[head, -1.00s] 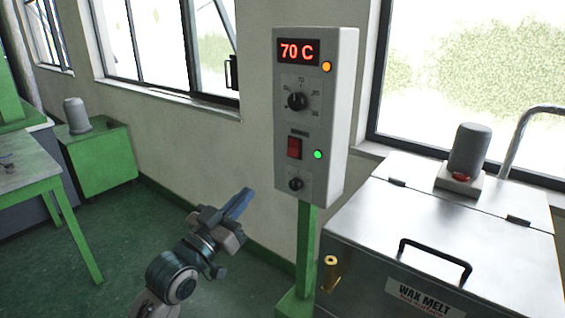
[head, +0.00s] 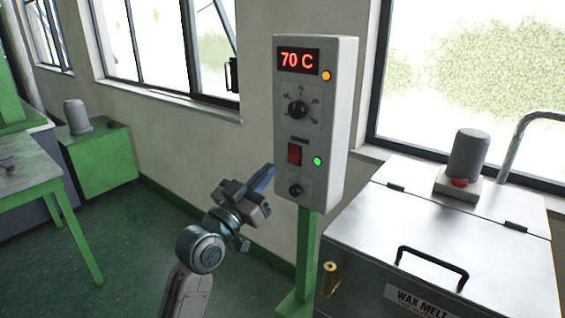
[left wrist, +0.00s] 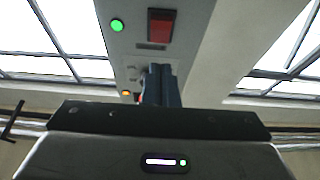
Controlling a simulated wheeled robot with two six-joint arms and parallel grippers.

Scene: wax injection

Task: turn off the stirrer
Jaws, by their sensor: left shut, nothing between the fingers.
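The grey control box (head: 341,120) stands on a green post. Its front has a red rocker switch (head: 294,154), a lit green lamp (head: 318,161) and a small black knob (head: 295,190) below. My left gripper (head: 270,171) is shut and empty, just left of the box's lower front, near switch height. In the left wrist view the red switch (left wrist: 160,27) and lit green lamp (left wrist: 117,25) lie beyond the shut fingers (left wrist: 161,80). No contact is visible. A grey motor (head: 468,156) with a red button (head: 459,182) sits on the wax tank lid. My right gripper is not in view.
The box also has a 70 C display (head: 298,61), an orange lamp (head: 326,76) and a large dial (head: 297,109). The steel wax tank (head: 370,235) with a black handle (head: 432,266) stands at right. Floor at left is open, before a green table (head: 30,180).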

